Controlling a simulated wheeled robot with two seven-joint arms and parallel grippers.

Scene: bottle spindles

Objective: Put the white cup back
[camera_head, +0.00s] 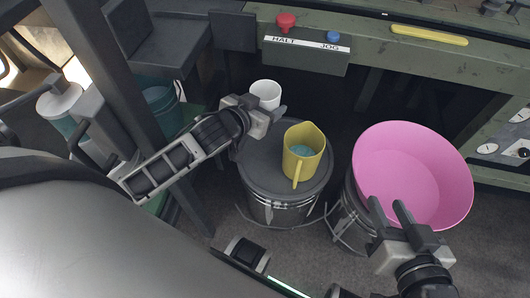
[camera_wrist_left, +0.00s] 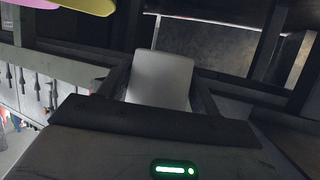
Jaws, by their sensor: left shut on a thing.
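The white cup (camera_head: 265,95) is upright in the head view, in my left gripper (camera_head: 262,112), above the back edge of a round dark stool top. In the left wrist view the cup (camera_wrist_left: 160,79) sits between the two fingers, which are shut on it. My right gripper (camera_head: 390,212) is at the lower right, fingers apart and no object visible between them, in front of the pink basin. Its fingertips overlap the basin's near side in the picture; I cannot tell whether they touch.
A yellow jug (camera_head: 304,155) with teal contents stands on the dark stool top (camera_head: 262,182), close to the cup. A large pink basin (camera_head: 440,165) rests on another drum to the right. A bench with a HALT/JOG box (camera_head: 305,56) runs along the back. A dark post (camera_head: 110,75) stands left.

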